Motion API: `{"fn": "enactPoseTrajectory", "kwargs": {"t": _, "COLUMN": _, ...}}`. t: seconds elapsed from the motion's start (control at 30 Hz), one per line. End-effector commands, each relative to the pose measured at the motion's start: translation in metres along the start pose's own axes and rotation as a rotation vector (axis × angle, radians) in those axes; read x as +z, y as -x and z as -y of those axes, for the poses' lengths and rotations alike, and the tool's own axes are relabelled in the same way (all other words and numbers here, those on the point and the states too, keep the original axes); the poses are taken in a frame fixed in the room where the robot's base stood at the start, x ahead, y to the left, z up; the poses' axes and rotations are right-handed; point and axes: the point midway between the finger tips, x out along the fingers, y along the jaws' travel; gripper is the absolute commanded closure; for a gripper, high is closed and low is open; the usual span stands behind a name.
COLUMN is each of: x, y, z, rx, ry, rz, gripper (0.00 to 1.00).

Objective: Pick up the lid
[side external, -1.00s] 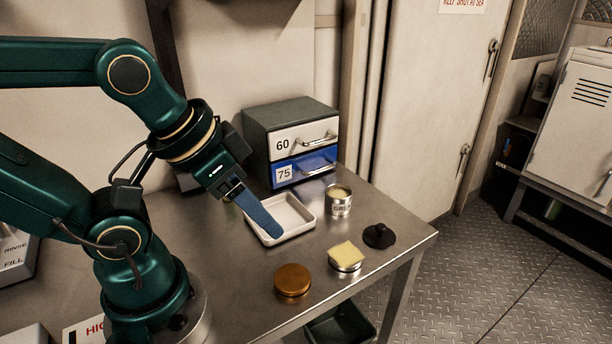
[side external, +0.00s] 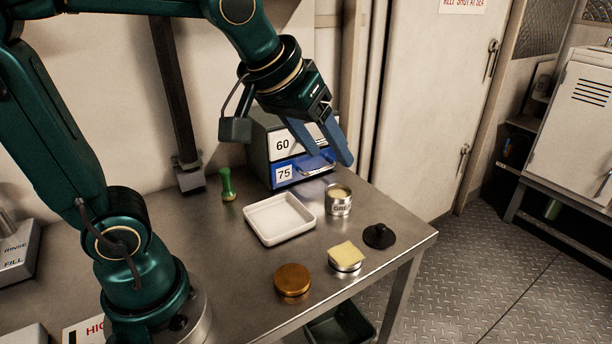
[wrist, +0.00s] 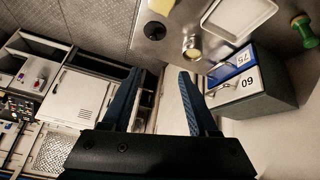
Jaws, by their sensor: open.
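A black round lid with a knob (side external: 379,236) lies on the steel table near its right corner; it also shows in the wrist view (wrist: 155,31). A round copper-coloured lid or flat tin (side external: 292,281) lies at the table's front edge. An open tin of grease (side external: 339,202) stands behind the black lid, with no lid on it. My gripper (side external: 331,158) is open and empty, its blue fingers in the air in front of the drawer box. In the wrist view my fingers (wrist: 160,78) are apart with nothing between them.
A white tray (side external: 280,235) lies mid-table, with a green-handled brush (side external: 227,184) behind it. A yellow pad (side external: 345,252) sits on a small tin beside the black lid. The drawer box (side external: 262,150), labelled 60 and 75, stands at the back.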

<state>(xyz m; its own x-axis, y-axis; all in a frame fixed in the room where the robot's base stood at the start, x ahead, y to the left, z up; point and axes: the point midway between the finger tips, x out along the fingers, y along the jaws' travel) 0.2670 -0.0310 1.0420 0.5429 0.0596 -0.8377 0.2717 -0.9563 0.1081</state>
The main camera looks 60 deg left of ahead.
Motion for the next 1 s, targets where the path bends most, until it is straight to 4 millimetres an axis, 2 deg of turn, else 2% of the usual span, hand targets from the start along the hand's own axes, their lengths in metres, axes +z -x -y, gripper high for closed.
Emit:
{"fn": "enactPoseTrajectory", "kwargs": {"t": 0.1, "x": -0.024, "y": -0.026, "z": -0.009, "rx": -0.02, "ry": 0.038, "rz": 0.024, "gripper": 0.4}}
{"fn": "enactPoseTrajectory", "kwargs": {"t": 0.2, "x": -0.038, "y": -0.051, "z": -0.016, "rx": -0.037, "ry": 0.066, "rz": 0.045, "gripper": 0.4}}
{"fn": "enactPoseTrajectory", "kwargs": {"t": 0.4, "x": -0.051, "y": -0.111, "z": -0.027, "rx": -0.077, "ry": 0.097, "rz": 0.103, "gripper": 0.4}}
{"fn": "enactPoseTrajectory", "kwargs": {"t": 0.63, "x": -0.035, "y": -0.174, "z": -0.031, "rx": -0.123, "ry": 0.079, "rz": 0.194, "gripper": 0.4}}
{"fn": "enactPoseTrajectory", "kwargs": {"t": 0.8, "x": -0.016, "y": -0.195, "z": -0.029, "rx": -0.146, "ry": 0.065, "rz": 0.253, "gripper": 0.4}}
{"fn": "enactPoseTrajectory", "kwargs": {"t": 1.0, "x": -0.008, "y": -0.214, "z": -0.026, "rx": -0.15, "ry": 0.061, "rz": 0.266, "gripper": 0.4}}
